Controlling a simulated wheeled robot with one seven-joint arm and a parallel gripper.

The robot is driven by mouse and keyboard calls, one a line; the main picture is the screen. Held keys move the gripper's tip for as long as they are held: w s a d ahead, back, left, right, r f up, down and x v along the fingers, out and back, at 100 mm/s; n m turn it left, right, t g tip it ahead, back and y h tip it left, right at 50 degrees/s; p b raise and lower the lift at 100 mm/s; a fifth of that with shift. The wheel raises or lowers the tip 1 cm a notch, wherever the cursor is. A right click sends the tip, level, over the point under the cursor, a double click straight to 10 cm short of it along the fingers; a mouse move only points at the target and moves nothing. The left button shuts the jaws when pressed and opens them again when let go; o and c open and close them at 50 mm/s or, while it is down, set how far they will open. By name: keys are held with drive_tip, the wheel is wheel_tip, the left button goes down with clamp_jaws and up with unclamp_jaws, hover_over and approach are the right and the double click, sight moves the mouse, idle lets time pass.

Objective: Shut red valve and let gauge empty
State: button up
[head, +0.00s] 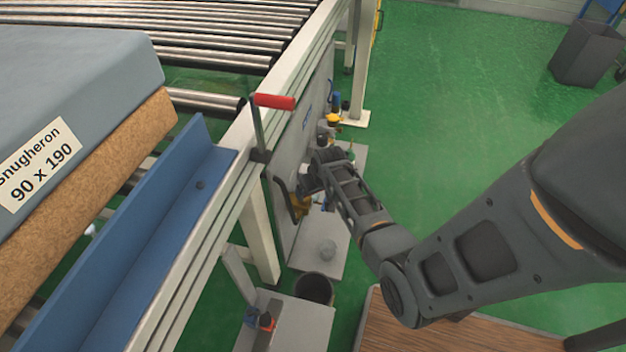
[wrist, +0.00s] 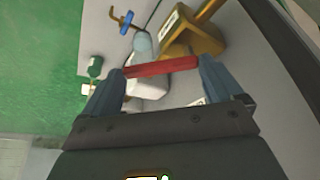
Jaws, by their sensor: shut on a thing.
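In the wrist view a red valve handle (wrist: 160,67) lies across the gap between the two blue-grey fingers of my gripper (wrist: 162,74). The fingers press on its two ends. In the head view my gripper (head: 303,188) is low beside the grey panel, and the red handle is hidden there behind it. The valve's stem and body under the handle are not clear. I cannot make out a gauge dial in either view.
A brass-coloured block (wrist: 192,42), a blue handle (wrist: 127,22) and a green part (wrist: 95,68) are near the fingers. A red-gripped lever (head: 274,101) stands on the conveyor frame. A mattress (head: 75,60) is at left. Green floor (head: 450,80) is clear.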

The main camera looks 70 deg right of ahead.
drive_tip(key=shift+s+a+m+g+h+p, duration=0.1)
drive_tip(key=shift+a+m+g+h+p, duration=0.25)
drive_tip(key=shift+m, duration=1)
drive_tip(key=shift+s+a+m+g+h+p, duration=0.1)
drive_tip(key=shift+a+m+g+p, duration=0.5)
drive_tip(key=shift+m, duration=0.8)
drive_tip(key=shift+s+a+m+g+h+p, duration=0.1)
drive_tip(key=shift+a+m+g+h+p, duration=0.35)
drive_tip(key=shift+m, duration=0.9)
drive_tip(key=shift+y, duration=0.3)
drive_tip(key=o, duration=1.2)
drive_tip(key=shift+c, duration=0.2)
drive_tip(key=shift+w, duration=0.1)
drive_tip(key=p+v, duration=0.1)
drive_tip(key=v, duration=0.6)
drive_tip(key=shift+r+p, duration=0.3)
drive_tip(key=shift+r, duration=0.05)
drive_tip(key=shift+a, duration=0.2)
